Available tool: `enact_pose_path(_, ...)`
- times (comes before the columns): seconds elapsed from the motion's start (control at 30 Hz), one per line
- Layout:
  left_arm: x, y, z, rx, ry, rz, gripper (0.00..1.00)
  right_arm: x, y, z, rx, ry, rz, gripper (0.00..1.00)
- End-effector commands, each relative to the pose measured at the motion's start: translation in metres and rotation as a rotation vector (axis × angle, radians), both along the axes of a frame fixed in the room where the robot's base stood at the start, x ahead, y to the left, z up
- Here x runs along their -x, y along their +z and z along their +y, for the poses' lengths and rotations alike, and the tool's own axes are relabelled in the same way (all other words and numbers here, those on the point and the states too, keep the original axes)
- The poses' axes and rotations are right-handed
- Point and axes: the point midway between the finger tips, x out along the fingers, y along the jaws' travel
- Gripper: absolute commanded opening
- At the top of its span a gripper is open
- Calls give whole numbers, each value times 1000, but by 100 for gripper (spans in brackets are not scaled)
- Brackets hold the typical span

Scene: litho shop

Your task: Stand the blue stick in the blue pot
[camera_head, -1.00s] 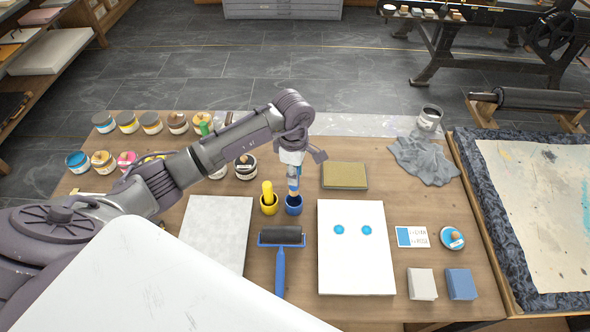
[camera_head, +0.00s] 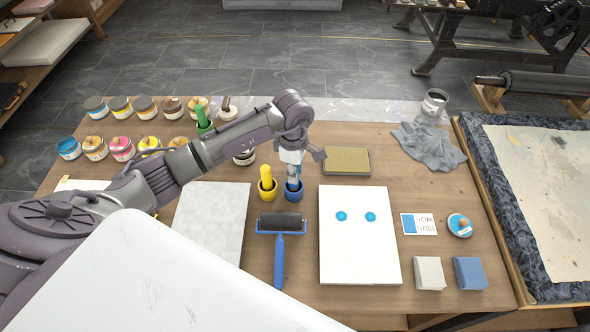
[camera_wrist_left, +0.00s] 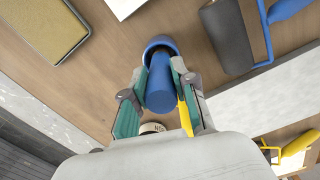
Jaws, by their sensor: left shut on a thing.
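The blue pot (camera_head: 294,194) stands on the wooden table, beside the yellow pot. My left gripper (camera_head: 293,178) points down right above the blue pot and is shut on the blue stick. In the left wrist view, the blue stick (camera_wrist_left: 159,88) lies between the two green-padded fingers (camera_wrist_left: 155,98). Its far end reaches into the mouth of the blue pot (camera_wrist_left: 160,43); how deep it sits is hidden. The stick looks about upright. My right gripper is in neither view.
The yellow pot (camera_head: 267,193) with a yellow stick stands close on the left. A black roller with a blue handle (camera_head: 280,222) lies in front. A white sheet (camera_head: 358,250) is to the right, an olive block (camera_head: 347,161) behind it. Several ink tins (camera_head: 122,148) stand at back left.

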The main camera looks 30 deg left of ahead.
Motion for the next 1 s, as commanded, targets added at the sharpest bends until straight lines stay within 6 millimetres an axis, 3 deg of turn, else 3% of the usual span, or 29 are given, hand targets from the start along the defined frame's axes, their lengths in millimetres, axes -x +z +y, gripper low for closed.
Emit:
enact_pose_path(0.17, 0, 0, 0, 0, 0, 0, 0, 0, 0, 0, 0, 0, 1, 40)
enact_pose_path(0.2, 0, 1, 0, 0, 0, 0, 29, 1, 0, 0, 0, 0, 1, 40)
enact_pose_path(0.37, 0, 0, 0, 0, 0, 0, 55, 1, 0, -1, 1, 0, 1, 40)
enact_pose_path(0.77, -1, 7, 0, 1, 0, -2, 56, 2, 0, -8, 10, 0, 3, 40)
enact_pose_path(1.0, -1, 50, 1, -1, -2, -6, 56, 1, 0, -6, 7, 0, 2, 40)
